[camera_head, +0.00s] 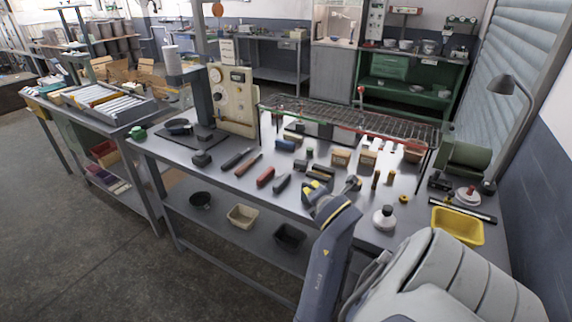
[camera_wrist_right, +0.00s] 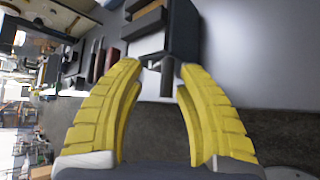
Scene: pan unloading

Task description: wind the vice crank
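The dark vice (camera_wrist_right: 181,35) shows at the top of the right wrist view, with a tan piece (camera_wrist_right: 147,8) at its upper side. A short dark rod, seemingly its crank (camera_wrist_right: 167,80), points down from it between my right fingertips. My right gripper (camera_wrist_right: 160,70) has yellow fingers spread apart, with a gap visible on both sides of the rod. In the head view my right gripper (camera_head: 316,192) is at the front edge of the workbench (camera_head: 225,187), and it and the arm partly hide the vice. My left gripper is out of view.
Hand tools, including a red-handled one (camera_head: 265,176), lie left of the vice. Small wooden blocks (camera_head: 341,157) and brass pieces lie behind and right. A wire rack (camera_head: 350,121) spans the back. A yellow tray (camera_head: 458,226) and a desk lamp (camera_head: 503,86) stand at right.

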